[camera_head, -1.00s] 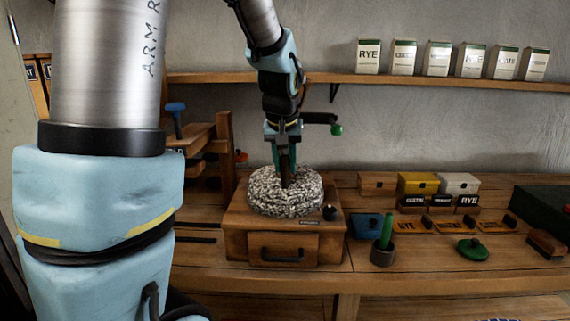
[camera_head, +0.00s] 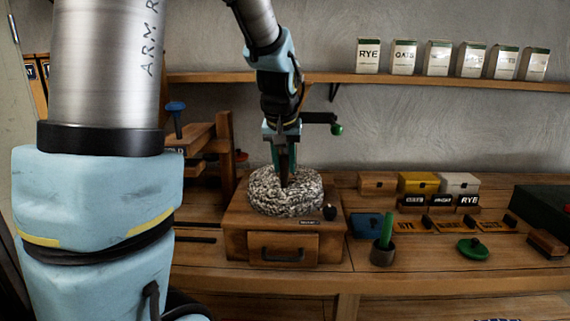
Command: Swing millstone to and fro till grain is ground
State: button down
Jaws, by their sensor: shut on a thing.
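The speckled grey millstone (camera_head: 305,197) lies flat on top of a wooden mill box (camera_head: 240,221) on the bench. My gripper (camera_head: 284,165) points down over the stone, its fingers shut on a dark upright handle (camera_head: 285,177) that stands on the stone. The mill box has a front drawer (camera_head: 283,247) with a dark pull, and the drawer is closed.
Right of the mill stand a dark cup with a green stick (camera_head: 386,240), a blue-lidded box (camera_head: 366,226), a green lid (camera_head: 472,248) and a brush-like block (camera_head: 546,243). Small boxes (camera_head: 418,183) stand behind. Labelled cartons (camera_head: 404,57) line the shelf. A wooden stand (camera_head: 212,140) is at left.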

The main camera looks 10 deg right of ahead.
aim_at(267, 184)
jog(key=m+b, duration=0.1)
jog(key=a+m+h+b, duration=0.1)
jog(key=w+a+m+b, duration=0.1)
jog(key=shift+a+f+m, duration=0.2)
jog(key=shift+f+m, duration=0.05)
jog(key=shift+m, duration=0.05)
jog(key=m+b, duration=0.1)
jog(key=a+m+h+b, duration=0.1)
jog(key=shift+w+g+b, duration=0.3)
jog(key=shift+g+b, duration=0.1)
jog(key=shift+w+a+r+m+g+b, duration=0.25)
jog(key=shift+w+a+m+g+b, duration=0.1)
jog(key=shift+m+b, duration=0.5)
jog(key=c, duration=0.6)
grip_release()
jog(key=shift+r, duration=0.1)
jog(key=v, duration=0.5)
jog(key=b+v, duration=0.1)
jog(key=v, duration=0.4)
jog(key=shift+s+a+r, duration=0.1)
jog(key=shift+a+r, duration=0.15)
jog(key=shift+a, duration=0.1)
